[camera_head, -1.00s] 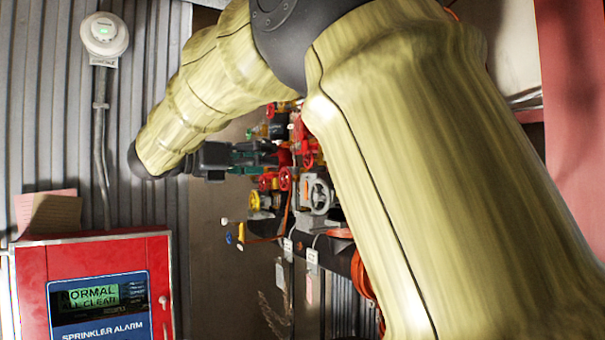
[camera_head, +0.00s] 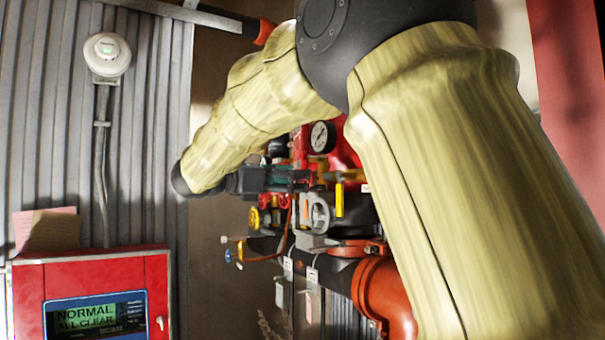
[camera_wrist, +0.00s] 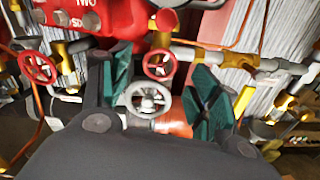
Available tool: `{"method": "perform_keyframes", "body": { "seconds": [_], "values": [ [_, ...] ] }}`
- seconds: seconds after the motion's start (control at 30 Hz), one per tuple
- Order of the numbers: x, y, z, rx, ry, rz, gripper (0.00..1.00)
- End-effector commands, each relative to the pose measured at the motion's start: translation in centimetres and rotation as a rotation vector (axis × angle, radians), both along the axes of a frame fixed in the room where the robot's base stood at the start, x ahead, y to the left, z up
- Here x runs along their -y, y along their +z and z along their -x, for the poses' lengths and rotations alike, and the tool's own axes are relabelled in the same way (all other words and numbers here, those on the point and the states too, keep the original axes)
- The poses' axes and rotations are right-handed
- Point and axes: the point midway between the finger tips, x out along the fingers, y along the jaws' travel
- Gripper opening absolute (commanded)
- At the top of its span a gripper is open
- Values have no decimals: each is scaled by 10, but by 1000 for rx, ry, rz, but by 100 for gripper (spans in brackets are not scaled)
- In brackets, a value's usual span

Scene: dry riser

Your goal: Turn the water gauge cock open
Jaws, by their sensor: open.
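My gripper (camera_head: 288,180) is open and empty in the head view, in front of the crowded valve cluster. In the wrist view its green-padded fingers (camera_wrist: 163,92) stand apart. Between them show a grey handwheel (camera_wrist: 148,98) and, behind it, a small red handwheel (camera_wrist: 157,65) on a brass fitting; I see no clear contact with either. A grey handwheel (camera_head: 318,213) and a yellow lever handle (camera_head: 339,199) show just right of the gripper in the head view. I cannot tell which fitting is the water gauge cock; my arm hides part of the cluster.
A round pressure gauge (camera_head: 322,136) sits above the gripper. Another red handwheel (camera_wrist: 38,67) is left of the fingers. Brass and grey pipes (camera_wrist: 225,60) cross at the right. An orange pipe (camera_head: 388,295) runs below. A red sprinkler alarm box (camera_head: 95,290) stands at left.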

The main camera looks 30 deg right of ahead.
Motion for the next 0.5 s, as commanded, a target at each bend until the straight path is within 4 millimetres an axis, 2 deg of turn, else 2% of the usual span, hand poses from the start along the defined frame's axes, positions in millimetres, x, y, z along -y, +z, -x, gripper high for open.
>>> {"method": "perform_keyframes", "body": {
  "seconds": [0.2,0.5],
  "values": [
    [24,1,-2,-2,0,-1,62],
    [32,0,-2,-1,0,1,62]
  ]
}}
